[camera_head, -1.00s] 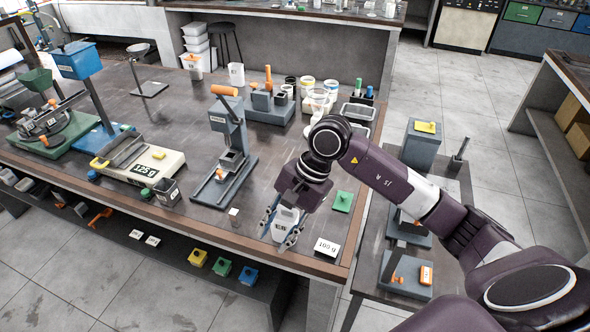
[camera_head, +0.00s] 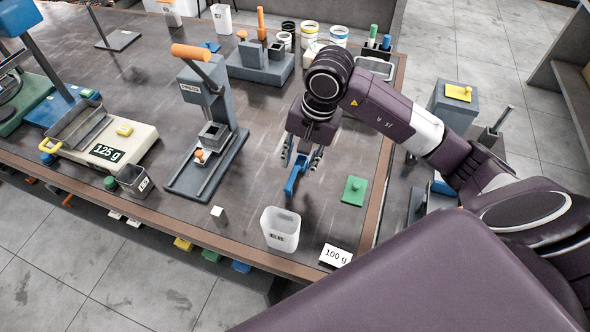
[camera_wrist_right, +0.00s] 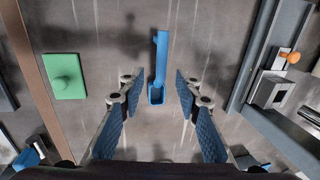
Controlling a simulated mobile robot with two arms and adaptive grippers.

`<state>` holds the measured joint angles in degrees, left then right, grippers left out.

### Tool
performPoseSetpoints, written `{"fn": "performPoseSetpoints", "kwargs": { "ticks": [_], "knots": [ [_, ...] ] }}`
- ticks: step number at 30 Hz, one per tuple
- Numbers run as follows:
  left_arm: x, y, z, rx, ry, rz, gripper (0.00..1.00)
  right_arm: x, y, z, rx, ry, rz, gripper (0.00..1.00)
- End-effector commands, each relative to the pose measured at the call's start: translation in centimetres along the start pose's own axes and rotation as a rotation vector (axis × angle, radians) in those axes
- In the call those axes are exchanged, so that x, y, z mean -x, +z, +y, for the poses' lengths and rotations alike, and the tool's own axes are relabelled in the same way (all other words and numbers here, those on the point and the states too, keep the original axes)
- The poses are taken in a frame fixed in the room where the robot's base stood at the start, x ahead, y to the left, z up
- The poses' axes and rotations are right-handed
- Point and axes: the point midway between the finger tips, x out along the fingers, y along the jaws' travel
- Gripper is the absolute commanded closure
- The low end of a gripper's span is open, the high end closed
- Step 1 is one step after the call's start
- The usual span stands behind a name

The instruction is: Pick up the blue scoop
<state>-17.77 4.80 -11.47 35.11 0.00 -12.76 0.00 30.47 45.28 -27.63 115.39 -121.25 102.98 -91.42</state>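The blue scoop (camera_head: 296,176) is at the right part of the table, just below my right gripper (camera_head: 302,158). In the right wrist view the scoop (camera_wrist_right: 159,65) has its square bowl nearest the gripper and its handle pointing up the picture. My right gripper (camera_wrist_right: 156,82) is open. Its two fingers stand apart to the left and right of the scoop's bowl, with clear gaps on both sides. The scoop appears to lie on the table; the exact height of the fingertips above it is hard to tell. My left gripper is not in view.
A white cup (camera_head: 281,229) and a 100 g card (camera_head: 335,256) stand near the front edge. A green lid (camera_head: 354,190) lies right of the scoop. A grey press (camera_head: 207,135) stands to the left, with a scale (camera_head: 122,148) beyond it.

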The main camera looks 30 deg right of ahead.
Motion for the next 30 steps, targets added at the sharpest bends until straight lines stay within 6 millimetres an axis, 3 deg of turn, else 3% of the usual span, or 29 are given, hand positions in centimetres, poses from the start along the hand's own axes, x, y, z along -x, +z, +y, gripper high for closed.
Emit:
{"fn": "performPoseSetpoints", "kwargs": {
  "ticks": [5, 12, 20, 28, 30],
  "knots": [
    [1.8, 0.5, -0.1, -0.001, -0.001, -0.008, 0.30, -1.7, 0.3, -0.1, -0.003, 0.002, -0.007, 0.69],
    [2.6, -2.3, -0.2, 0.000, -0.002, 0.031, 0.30, -4.6, 0.2, -0.1, -0.001, 0.000, -0.002, 0.69],
    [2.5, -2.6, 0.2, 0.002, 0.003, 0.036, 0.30, -4.9, 0.1, -0.1, 0.000, -0.002, 0.000, 0.69],
    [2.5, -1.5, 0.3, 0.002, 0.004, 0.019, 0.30, -4.9, 0.1, -0.1, 0.000, -0.001, 0.000, 0.99],
    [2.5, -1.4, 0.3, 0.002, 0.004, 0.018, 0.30, -4.9, 0.1, -0.1, 0.000, -0.001, 0.000, 1.00]
  ]
}}
